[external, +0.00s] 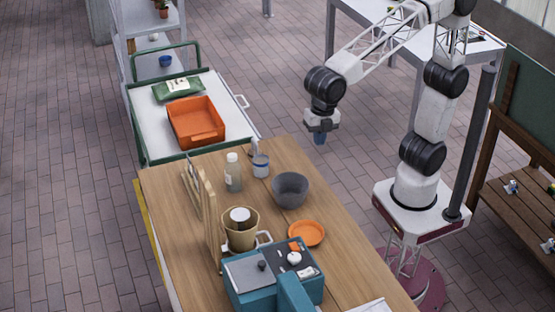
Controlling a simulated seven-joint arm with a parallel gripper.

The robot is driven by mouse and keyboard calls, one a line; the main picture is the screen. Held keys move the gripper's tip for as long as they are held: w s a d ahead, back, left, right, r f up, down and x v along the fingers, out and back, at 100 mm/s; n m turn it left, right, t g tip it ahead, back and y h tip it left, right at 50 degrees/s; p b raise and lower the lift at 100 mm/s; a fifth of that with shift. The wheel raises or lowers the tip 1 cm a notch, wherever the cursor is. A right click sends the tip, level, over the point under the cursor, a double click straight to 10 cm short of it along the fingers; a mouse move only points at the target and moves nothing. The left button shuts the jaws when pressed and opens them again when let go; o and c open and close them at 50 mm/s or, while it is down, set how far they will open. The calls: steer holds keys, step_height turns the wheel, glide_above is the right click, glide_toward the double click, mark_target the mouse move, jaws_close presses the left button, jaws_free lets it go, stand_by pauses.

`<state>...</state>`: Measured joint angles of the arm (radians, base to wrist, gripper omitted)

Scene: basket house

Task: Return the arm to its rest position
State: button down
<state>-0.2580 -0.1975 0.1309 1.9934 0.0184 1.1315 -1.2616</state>
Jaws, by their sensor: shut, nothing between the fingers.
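My gripper (320,138) is at the end of my white and black arm, in the upper middle of the external view. It points down and is shut with nothing in it. It hangs in the air, apart from the table and the cart, above and to the right of the table's far end in the picture. The fingertips are small and blue-grey here. My arm reaches left from its base, which stands right of the wooden table (168,198).
A grey bowl (290,190), orange plate (306,233), bottle (233,172), white-blue cup (261,165) and teal box (250,272) stand on the table. An orange bin (196,122) sits on a green-framed cart (160,133). A bench (520,210) stands right of my base.

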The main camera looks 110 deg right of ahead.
steer(key=s+d+f+m, duration=0.3)
steer(key=s+d+m, duration=0.2)
steer(key=s, duration=0.3)
steer(key=s+d+f+m+t, duration=0.1)
steer(key=s+d+f+m, duration=0.3)
steer(key=s, duration=0.5)
steer(key=s+d+f+m, duration=0.3)
steer(key=s+d+m, duration=0.3)
steer(key=s+m, duration=0.2)
steer(key=shift+s+d+f+m+t+h, duration=0.2)
steer(key=shift+s+f+m+t+h, duration=0.15)
steer(key=shift+s, duration=0.25)
